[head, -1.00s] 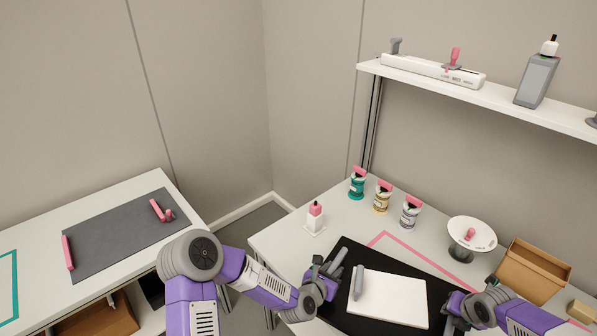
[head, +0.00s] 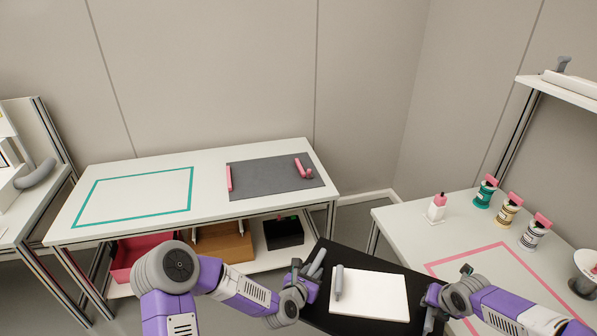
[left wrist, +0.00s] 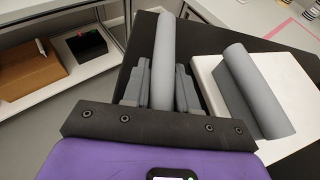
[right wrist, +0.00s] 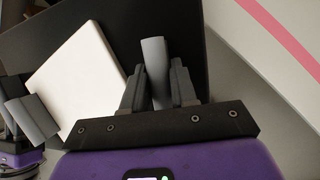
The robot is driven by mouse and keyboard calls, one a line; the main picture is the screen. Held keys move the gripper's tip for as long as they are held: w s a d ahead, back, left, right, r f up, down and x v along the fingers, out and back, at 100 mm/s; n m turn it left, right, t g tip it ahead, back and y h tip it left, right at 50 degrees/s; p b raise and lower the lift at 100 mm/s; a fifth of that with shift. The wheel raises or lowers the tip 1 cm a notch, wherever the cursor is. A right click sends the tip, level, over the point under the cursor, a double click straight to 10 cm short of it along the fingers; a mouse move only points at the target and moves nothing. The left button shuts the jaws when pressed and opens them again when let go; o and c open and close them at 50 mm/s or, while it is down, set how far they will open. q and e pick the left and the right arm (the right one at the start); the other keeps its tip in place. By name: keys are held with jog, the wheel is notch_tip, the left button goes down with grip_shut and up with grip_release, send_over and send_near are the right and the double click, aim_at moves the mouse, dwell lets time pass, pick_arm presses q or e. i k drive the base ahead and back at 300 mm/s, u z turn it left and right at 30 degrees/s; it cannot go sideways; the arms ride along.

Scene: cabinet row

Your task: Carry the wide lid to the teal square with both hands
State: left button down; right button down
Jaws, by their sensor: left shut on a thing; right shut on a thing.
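The wide lid (head: 352,258) is a black board with a grey bar handle at each end. My left gripper (head: 303,275) is shut on its left handle (left wrist: 165,45). My right gripper (head: 437,295) is shut on its right handle (right wrist: 155,58). The lid hangs in front of me, between the tables. A white square plate (head: 375,296) with a grey bar (head: 339,282) on its left side appears to lie on the lid. The teal square (head: 190,188) is an outline on the left table, with nothing inside it.
The left table (head: 210,173) also bears a dark grey mat (head: 265,175) with pink pieces. Bins stand on its lower shelf. The right table (head: 400,215) holds a pink outline (head: 470,255) and several small bottles. Floor shows between the tables.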

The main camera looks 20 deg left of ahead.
aim_at(139, 194)
jog(key=u, duration=0.3)
jog(key=k, duration=0.4)
jog(key=u, duration=0.85)
jog(key=i, duration=0.6)
jog(key=u, duration=1.15)
jog(key=i, duration=2.2)
jog(key=z, duration=0.8)
jog(key=i, duration=0.4)
jog(key=z, duration=0.1)
